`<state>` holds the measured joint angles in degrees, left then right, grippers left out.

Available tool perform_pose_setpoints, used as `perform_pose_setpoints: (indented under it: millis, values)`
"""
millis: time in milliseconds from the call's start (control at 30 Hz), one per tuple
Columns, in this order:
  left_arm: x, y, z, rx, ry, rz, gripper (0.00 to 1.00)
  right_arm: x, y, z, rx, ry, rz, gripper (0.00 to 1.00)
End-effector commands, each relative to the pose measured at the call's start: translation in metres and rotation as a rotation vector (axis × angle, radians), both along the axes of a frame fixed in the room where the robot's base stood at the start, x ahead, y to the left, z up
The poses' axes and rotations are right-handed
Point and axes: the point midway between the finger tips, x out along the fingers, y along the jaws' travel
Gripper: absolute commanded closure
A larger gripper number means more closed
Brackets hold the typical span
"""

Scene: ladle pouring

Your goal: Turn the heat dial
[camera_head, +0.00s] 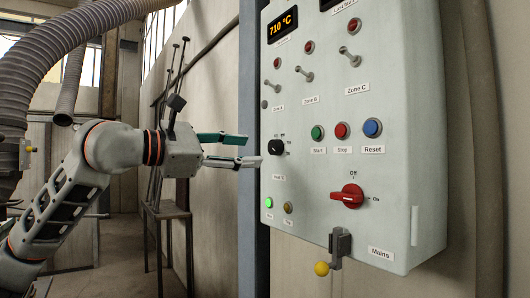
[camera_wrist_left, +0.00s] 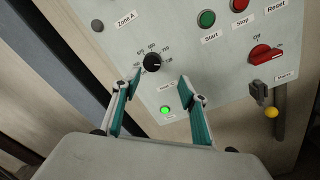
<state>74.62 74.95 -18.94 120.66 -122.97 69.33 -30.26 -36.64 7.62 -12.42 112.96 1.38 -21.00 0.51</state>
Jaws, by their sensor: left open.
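The heat dial is a small black round knob (camera_head: 275,147) on the grey control panel (camera_head: 415,130), left of the green Start button. In the left wrist view the dial (camera_wrist_left: 152,62) has a scale of small numbers around it and a light pointer mark. My left gripper (camera_head: 251,150) is open in front of the panel's left edge, its two teal fingers pointing at the dial. In the left wrist view the fingertips (camera_wrist_left: 161,76) are spread left and right, just below the dial. They do not appear to touch it. My right gripper is not in view.
An orange display (camera_head: 283,25) reads 710 °C. Start (camera_head: 317,132), Stop (camera_head: 342,130) and Reset (camera_head: 372,128) buttons sit right of the dial. A red rotary switch (camera_head: 348,196) and a yellow-knobbed lever (camera_head: 322,268) are lower. A green lamp (camera_head: 269,202) glows below the dial.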

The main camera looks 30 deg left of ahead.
Motion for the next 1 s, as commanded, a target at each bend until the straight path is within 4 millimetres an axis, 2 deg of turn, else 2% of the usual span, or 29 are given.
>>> perform_pose_setpoints:
  millis: [100, 233, 467, 700, 1000]
  values:
    - [-0.004, 0.007, 0.006, 0.014, -0.015, 0.025, 0.57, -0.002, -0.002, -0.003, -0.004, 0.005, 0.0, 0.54]
    - [0.001, 0.006, 0.008, 0.015, -0.018, 0.029, 0.57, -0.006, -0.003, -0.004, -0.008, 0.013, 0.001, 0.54]
    - [0.033, -0.005, 0.009, 0.012, -0.017, 0.026, 0.57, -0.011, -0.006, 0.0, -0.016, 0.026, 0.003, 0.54]
    - [0.062, -0.013, 0.008, 0.013, -0.017, 0.028, 0.57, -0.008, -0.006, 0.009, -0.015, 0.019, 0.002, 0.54]
    - [0.07, -0.015, 0.007, 0.014, -0.017, 0.029, 0.57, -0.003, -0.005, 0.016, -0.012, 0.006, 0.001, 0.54]
